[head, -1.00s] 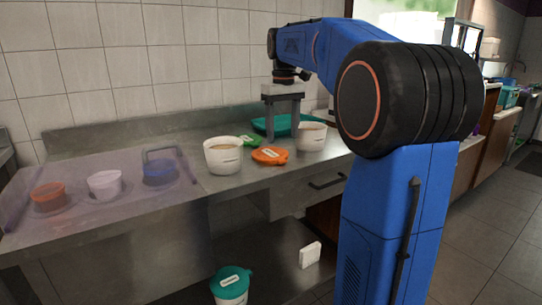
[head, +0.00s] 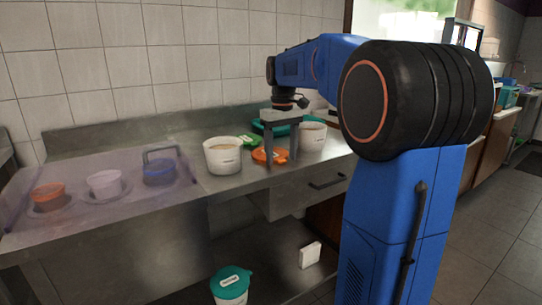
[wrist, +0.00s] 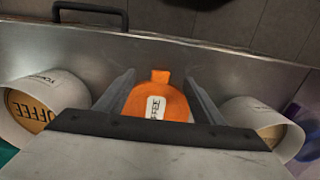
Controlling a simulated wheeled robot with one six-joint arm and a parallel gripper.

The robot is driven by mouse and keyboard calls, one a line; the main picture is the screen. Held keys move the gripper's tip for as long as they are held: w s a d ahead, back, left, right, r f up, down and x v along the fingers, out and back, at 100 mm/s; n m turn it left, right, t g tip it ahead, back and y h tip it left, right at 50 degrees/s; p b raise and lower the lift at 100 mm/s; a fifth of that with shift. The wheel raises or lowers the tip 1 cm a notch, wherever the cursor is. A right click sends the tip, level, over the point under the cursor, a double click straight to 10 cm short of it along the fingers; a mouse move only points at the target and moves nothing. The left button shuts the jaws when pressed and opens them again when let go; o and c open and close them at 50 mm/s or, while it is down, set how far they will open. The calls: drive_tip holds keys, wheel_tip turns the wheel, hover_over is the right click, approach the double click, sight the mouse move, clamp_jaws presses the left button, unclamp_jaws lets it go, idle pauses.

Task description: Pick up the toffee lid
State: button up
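The orange lid (head: 266,156) lies flat on the steel counter between two white tubs. In the wrist view the orange lid (wrist: 160,100) has a tab at its far edge and a white label. The label's visible letters look like "FFEE"; the rest is hidden by my gripper. My gripper (head: 282,160) points down over the lid in the head view. In the wrist view its two fingers (wrist: 160,90) are spread, one on each side of the lid. I cannot tell whether they touch it. The gripper is open.
One white tub (head: 222,158) stands left of the lid, another (head: 314,137) right. A green lid (head: 248,141) and teal tray (head: 262,127) lie behind. Orange (head: 47,196), white (head: 105,184) and blue (head: 158,173) containers stand far left. A drawer handle (wrist: 90,12) juts out in front.

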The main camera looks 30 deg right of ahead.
drive_tip(key=c, duration=1.5)
drive_tip(key=shift+r, duration=0.15)
